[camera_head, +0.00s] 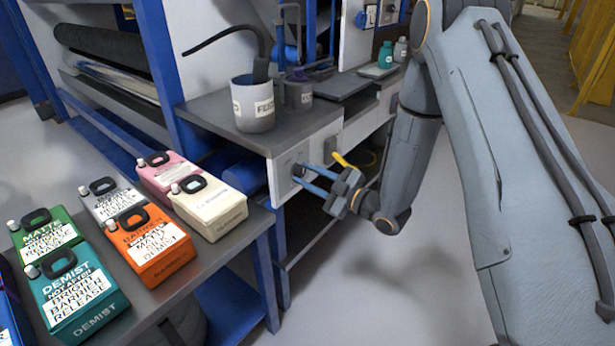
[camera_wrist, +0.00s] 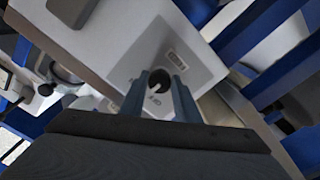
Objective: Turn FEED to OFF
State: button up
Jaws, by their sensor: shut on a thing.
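A small dark knob (camera_head: 298,170) sits on a white panel (camera_head: 318,150) on the front of the machine table. My gripper (camera_head: 304,177) reaches it from the front right, with its blue-grey fingers on either side of the knob. The wrist view shows the dark knob (camera_wrist: 160,80) between the two fingertips of my gripper (camera_wrist: 160,86), which are shut on it. Small markings are printed on the panel (camera_wrist: 190,50) around the knob.
A white labelled pot (camera_head: 252,108) stands on the machine table above the panel. A yellow handle (camera_head: 345,160) is close beside my gripper. Several coloured jugs, including an orange one (camera_head: 150,245), stand on a lower table at the left. Open floor lies below my arm.

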jog(key=n, duration=0.6)
jog(key=shift+r+b, duration=0.1)
jog(key=shift+b, duration=0.25)
jog(key=shift+n, duration=0.4)
jog(key=o, duration=1)
jog(key=shift+o, duration=0.2)
jog(key=shift+d, duration=0.1)
jog(key=v, duration=0.7)
jog(key=shift+s+d, duration=0.2)
jog(key=shift+d, duration=0.05)
jog(key=shift+w, duration=0.1)
